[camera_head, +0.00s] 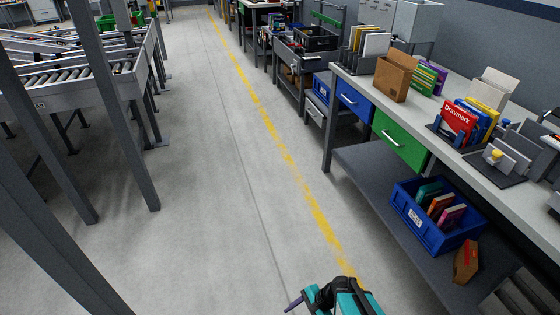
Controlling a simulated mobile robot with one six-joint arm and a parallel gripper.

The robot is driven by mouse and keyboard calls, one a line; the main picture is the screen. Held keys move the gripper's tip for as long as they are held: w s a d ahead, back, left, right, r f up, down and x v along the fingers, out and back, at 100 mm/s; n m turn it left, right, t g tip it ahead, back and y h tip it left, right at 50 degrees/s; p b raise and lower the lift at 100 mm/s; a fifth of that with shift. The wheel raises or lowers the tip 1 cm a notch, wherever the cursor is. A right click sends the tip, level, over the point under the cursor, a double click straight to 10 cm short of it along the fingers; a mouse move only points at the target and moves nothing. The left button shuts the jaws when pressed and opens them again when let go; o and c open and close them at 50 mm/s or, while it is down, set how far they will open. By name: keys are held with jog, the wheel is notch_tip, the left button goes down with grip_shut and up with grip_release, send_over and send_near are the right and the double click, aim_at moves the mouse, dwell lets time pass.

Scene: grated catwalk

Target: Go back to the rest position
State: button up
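Part of my teal and black arm shows at the bottom edge, right of centre, above the grey floor. A small dark piece sticks out to its left at what may be my gripper (296,303). The fingers cannot be made out, so I cannot tell whether they are open or shut or hold anything. The rest of the arm is cut off by the lower edge of the picture. The arm part in view touches nothing that I can see.
A long workbench (452,118) runs along the right, with books, boxes and blue and green drawers. A blue crate (428,236) of books stands on its lower shelf. A roller conveyor (85,80) and grey posts stand at left. The floor (215,200) between is clear, with a yellow line.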

jog(key=s+d+n+g+h, duration=0.4)
jog(key=s+d+n+h, duration=0.3)
jog(key=s+d+n, duration=0.4)
jog(key=shift+s+d+f+n+p, duration=0.25)
jog(key=shift+s+n+p, duration=0.1)
jog(key=shift+s+n, duration=0.3)
jog(key=shift+a, duration=0.1)
jog(key=c, duration=0.6)
jog(key=shift+c, duration=0.4)
